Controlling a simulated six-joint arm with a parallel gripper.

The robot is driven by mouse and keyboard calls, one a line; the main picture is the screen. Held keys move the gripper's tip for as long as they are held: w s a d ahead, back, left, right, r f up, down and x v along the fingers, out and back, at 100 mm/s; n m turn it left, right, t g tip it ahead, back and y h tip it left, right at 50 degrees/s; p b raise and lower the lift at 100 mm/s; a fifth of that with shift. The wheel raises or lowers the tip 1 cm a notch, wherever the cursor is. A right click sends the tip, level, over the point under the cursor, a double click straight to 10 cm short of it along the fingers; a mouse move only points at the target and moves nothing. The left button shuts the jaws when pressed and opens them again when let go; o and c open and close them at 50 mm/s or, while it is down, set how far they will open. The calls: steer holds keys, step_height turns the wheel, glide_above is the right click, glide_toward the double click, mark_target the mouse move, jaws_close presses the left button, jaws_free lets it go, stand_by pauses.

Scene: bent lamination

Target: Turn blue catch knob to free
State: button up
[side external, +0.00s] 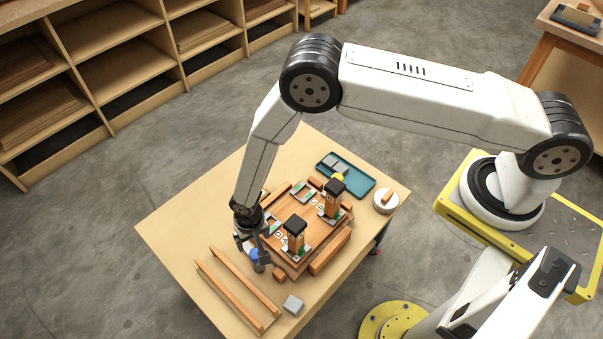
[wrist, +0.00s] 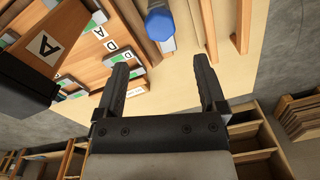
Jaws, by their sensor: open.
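The blue catch knob (wrist: 160,22) shows at the top of the wrist view, on a pale plate beside the wooden fixture (wrist: 85,62). In the side view the blue knob (side external: 254,254) is partly hidden by the gripper at the fixture's left edge. My gripper (wrist: 160,68) is open with nothing between its fingers. In the wrist view the knob lies beyond the fingertips, roughly in line with the gap. In the side view my gripper (side external: 252,250) is low, close around or beside the knob; contact cannot be told.
Two black-topped wooden posts (side external: 296,234) stand on the fixture; a dark block with an A label (wrist: 35,70) is close at left in the wrist view. Two wooden rails (side external: 238,290) and a grey block (side external: 293,305) lie at the table front. A teal tray (side external: 358,184) is behind.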

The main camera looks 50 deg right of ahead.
mark_target(255, 253)
steer(key=shift+f, duration=0.1)
steer(key=shift+a+f, duration=0.15)
steer(key=shift+f, duration=3.65)
jaws_close()
steer(key=shift+n, duration=0.4)
steer(key=shift+w+n, duration=0.1)
steer(key=shift+n, duration=0.3)
